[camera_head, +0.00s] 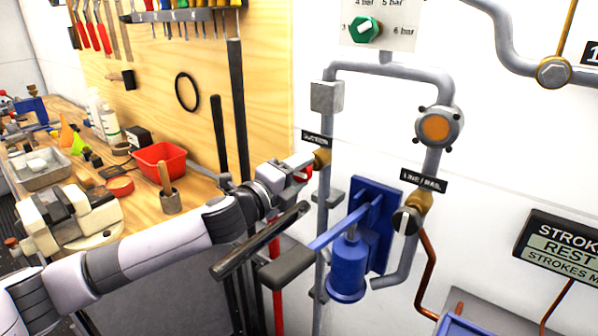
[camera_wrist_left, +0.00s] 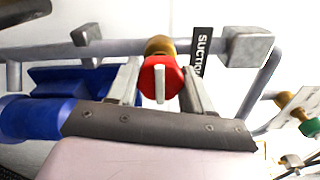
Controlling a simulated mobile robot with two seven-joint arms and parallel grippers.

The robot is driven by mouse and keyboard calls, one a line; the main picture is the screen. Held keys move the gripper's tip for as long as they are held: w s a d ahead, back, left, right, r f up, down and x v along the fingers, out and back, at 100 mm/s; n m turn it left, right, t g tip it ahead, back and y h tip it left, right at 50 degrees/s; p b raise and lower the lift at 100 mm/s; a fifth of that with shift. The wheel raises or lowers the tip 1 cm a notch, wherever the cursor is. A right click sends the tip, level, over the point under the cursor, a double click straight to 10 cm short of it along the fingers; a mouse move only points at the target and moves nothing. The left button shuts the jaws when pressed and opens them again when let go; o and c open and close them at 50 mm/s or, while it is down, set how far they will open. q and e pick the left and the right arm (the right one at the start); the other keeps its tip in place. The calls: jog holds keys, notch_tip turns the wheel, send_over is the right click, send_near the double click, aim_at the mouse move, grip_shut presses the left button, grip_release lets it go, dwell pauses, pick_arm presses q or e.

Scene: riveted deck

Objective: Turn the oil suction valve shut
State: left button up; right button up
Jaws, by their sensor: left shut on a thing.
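The suction valve has a red knob (camera_head: 303,175) on a brass body (camera_head: 322,160) on the grey vertical pipe, under a black label (camera_head: 317,140). In the left wrist view the red knob (camera_wrist_left: 151,72) carries a pale bar that points roughly across the pipe. The label (camera_wrist_left: 200,45) there reads "SUCTIO", its end cut off. My left gripper (camera_head: 298,172) is at the valve, shut on the red knob. In the left wrist view its two fingers (camera_wrist_left: 160,88) stand on either side of the knob. My right gripper is not in view.
A blue hand pump (camera_head: 347,270) with a lever stands just right of and below the valve. A second valve (camera_head: 407,220) labelled "LINE / BAR." sits further right. A green knob (camera_head: 364,29) is above. A cluttered workbench (camera_head: 140,215) is at the left.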

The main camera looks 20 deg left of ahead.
pick_arm(q)
jog(key=o, duration=1)
jog(key=shift+o, duration=0.2)
jog(key=b+v, duration=0.1)
jog(key=v, duration=0.6)
jog(key=shift+s, duration=0.1)
